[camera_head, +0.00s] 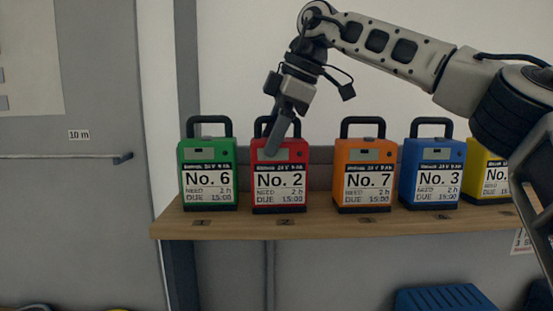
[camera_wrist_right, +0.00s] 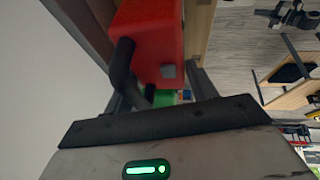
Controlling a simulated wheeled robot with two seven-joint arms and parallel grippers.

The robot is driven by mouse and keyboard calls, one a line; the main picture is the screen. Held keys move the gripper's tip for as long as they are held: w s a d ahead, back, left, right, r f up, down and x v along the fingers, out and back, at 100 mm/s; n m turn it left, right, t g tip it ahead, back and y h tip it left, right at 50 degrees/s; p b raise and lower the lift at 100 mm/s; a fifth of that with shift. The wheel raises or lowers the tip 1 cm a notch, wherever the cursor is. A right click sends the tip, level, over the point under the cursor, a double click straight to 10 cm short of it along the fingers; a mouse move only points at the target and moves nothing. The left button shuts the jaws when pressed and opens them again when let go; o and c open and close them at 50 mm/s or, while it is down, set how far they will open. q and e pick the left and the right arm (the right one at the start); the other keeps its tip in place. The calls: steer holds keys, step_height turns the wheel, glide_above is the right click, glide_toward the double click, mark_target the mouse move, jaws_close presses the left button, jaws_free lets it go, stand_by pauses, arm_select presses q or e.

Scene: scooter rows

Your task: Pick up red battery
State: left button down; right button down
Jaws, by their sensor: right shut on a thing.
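The red battery (camera_head: 279,183), labelled No. 2, stands upright on the wooden shelf (camera_head: 330,228), second from the left. My right gripper (camera_head: 272,148) reaches down to it from above and is shut on its black handle. In the right wrist view the red battery (camera_wrist_right: 150,40) and its dark handle (camera_wrist_right: 122,65) show at the gripper (camera_wrist_right: 160,95). The fingers are partly hidden there. My left gripper is not in either view.
A green battery (camera_head: 208,178) stands left of the red one. An orange battery (camera_head: 364,178), a blue battery (camera_head: 427,173) and a yellow battery (camera_head: 487,172) stand to the right. A wall is close behind the shelf. A blue slatted thing (camera_head: 445,298) is below.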

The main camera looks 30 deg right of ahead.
steer(key=shift+a+r, duration=0.1)
steer(key=shift+r, duration=0.15)
